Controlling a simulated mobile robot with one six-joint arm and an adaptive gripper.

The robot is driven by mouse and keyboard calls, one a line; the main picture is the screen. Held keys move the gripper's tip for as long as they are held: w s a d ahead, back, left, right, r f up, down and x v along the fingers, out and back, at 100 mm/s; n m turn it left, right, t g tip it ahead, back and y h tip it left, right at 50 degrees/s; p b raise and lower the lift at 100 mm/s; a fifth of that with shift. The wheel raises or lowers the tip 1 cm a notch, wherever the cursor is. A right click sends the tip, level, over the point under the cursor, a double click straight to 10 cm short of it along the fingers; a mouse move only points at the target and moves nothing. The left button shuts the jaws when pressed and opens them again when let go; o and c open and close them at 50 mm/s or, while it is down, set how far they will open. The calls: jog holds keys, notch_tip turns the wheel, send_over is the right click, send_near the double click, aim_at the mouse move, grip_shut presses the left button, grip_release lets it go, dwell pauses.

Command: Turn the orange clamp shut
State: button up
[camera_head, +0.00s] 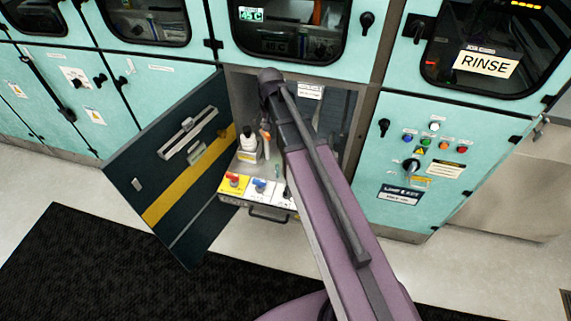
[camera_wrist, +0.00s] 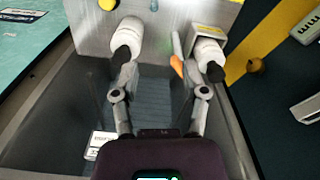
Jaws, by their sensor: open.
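The orange clamp (camera_wrist: 177,66) shows in the wrist view as a small orange piece on a thin pale stem. It lies between the fingers of my gripper (camera_wrist: 168,68), nearer the right finger. The gripper is open, and I see no contact with the clamp. A small orange piece (camera_head: 266,134) inside the open cabinet in the head view appears to be the same clamp. The gripper is hidden behind my arm there. Whether the clamp is turned open or shut is too small to tell.
White bottle-like parts (camera_wrist: 209,48) and (camera_wrist: 130,36) stand beyond the dark fingertips. The open dark door (camera_head: 160,170) bounds the left side.

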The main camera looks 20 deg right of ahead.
jog(key=s+f+n+b, duration=0.1)
jog(key=s+f+n, duration=0.1)
jog(key=s, duration=1.2)
jog(key=shift+s+d+n+b, duration=0.2)
jog(key=shift+n+b, duration=0.2)
jog(key=shift+n, duration=0.4)
jog(key=w+r+n+p, duration=0.2)
jog(key=w+r+p, duration=0.1)
jog(key=w, duration=2.1)
jog(key=shift+w+a+r+n, duration=0.2)
jog(key=shift+w+a+n, duration=0.2)
jog(key=shift+f, duration=0.25)
notch_tip(320, 180, down, 13)
jog(key=b, duration=1.3)
jog(key=shift+f, duration=0.15)
grip_shut()
